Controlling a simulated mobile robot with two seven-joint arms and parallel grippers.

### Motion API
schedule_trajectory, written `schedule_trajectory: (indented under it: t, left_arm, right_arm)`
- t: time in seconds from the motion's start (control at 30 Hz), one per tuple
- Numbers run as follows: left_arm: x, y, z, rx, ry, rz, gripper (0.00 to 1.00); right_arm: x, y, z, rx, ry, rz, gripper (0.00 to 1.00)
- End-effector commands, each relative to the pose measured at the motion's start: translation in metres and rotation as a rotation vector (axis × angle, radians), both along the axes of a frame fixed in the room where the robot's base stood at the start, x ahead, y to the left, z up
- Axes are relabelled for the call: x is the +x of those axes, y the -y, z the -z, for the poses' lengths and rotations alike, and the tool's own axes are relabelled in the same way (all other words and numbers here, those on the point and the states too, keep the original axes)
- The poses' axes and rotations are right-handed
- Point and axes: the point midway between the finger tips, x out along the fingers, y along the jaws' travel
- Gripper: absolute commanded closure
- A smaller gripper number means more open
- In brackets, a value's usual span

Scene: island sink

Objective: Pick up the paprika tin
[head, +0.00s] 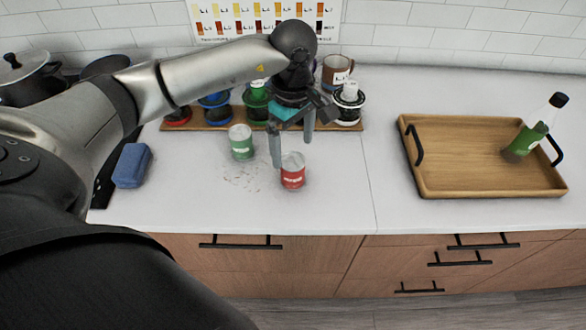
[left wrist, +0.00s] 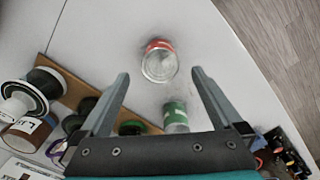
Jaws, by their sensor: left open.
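A small tin with a red label and a pale grey top (head: 292,172) stands upright on the white counter; its lettering is too small to read, and I take it as the paprika tin. In the left wrist view the red tin (left wrist: 158,62) sits between and beyond the fingertips. My left gripper (head: 292,150) is open and empty, its fingers pointing down just above and behind the red tin. A similar green tin (head: 241,143) stands to its left, and it also shows in the left wrist view (left wrist: 175,117). My right gripper is out of view.
Brown crumbs lie left of the red tin. A blue sponge (head: 132,165) is at left. A wooden tray (head: 460,190) with a green-labelled bottle (head: 535,128) is at right.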

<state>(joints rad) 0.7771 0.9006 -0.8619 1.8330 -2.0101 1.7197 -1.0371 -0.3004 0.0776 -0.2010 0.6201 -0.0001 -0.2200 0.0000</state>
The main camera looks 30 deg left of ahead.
Motion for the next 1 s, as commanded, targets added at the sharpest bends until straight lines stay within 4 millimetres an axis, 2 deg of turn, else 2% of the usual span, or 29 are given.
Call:
schedule_trajectory:
  t: [0.1, 0.37, 0.7, 1.0]
  left_arm:
    - [-0.001, 0.0, 0.023, -0.001, -0.004, -0.001, 0.0]
    - [0.0, 0.001, 0.042, -0.003, -0.001, 0.0, 0.0]
    - [-0.001, 0.0, 0.087, -0.003, -0.001, -0.001, 0.0]
    - [-0.001, 0.0, 0.091, -0.003, 0.0, 0.001, 0.02]
  right_arm:
    - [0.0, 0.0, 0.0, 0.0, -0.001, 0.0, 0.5]
    - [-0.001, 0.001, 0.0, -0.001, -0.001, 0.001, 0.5]
    - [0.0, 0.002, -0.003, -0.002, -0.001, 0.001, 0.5]
    - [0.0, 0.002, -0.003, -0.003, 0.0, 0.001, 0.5]
